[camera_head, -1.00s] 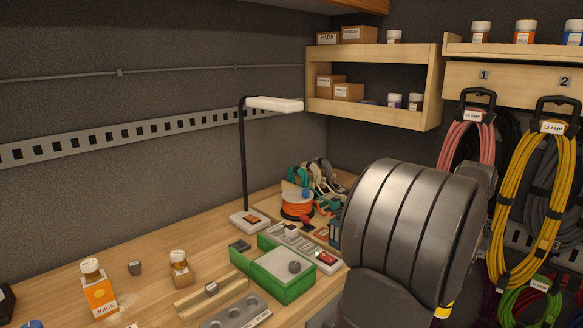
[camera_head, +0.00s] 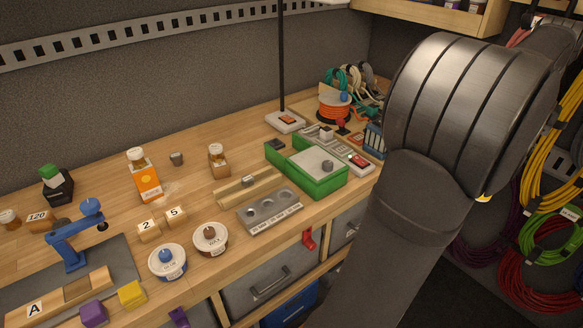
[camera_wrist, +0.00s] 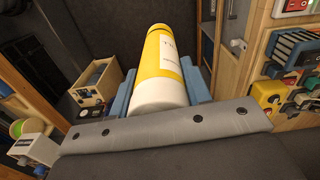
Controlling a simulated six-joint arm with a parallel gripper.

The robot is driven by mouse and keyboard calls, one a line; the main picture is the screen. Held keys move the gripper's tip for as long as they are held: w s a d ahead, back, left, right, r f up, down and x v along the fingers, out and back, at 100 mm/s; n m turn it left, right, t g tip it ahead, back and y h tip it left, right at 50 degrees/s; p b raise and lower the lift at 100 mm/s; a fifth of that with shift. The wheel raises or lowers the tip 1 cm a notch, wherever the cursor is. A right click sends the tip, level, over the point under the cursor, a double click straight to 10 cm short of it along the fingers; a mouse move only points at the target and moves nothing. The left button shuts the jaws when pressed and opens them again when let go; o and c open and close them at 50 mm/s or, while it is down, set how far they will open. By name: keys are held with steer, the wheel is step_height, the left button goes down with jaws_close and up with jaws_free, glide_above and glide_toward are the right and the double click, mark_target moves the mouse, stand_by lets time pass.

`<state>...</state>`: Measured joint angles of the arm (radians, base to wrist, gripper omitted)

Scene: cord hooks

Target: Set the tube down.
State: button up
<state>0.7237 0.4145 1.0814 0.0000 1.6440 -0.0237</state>
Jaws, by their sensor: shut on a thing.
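The tube (camera_wrist: 163,65) is yellow with a white label and a white end. In the wrist view it lies between the blue fingers of my gripper (camera_wrist: 160,80), which is shut on it.
The wooden workbench (camera_head: 110,235) holds a green box (camera_head: 310,178), a grey tray with round wells (camera_head: 270,211), two round tins, a blue clamp (camera_head: 75,240) and bottles. Coiled cords (camera_head: 555,150) hang at the right. A small wooden crate (camera_wrist: 97,82) shows in the wrist view.

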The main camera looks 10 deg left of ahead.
steer(key=w+a+r+n, duration=0.1)
steer(key=w+a, duration=0.4)
steer(key=a, duration=0.3)
steer(key=w+a+n, duration=0.1)
steer(key=w+a, duration=0.4)
steer(key=a, duration=0.2)
steer(key=w+a+n, duration=0.3)
steer(key=a+n, duration=0.1)
steer(key=a, duration=2.9)
steer(key=s+a+n, duration=0.2)
steer(key=s+a, duration=0.3)
steer(key=a, duration=0.9)
steer(key=s+a+f, duration=0.1)
steer(key=a+f, duration=1)
steer(key=f, duration=0.4)
steer(key=shift+s+f, duration=0.25)
steer(key=shift+f, duration=0.2)
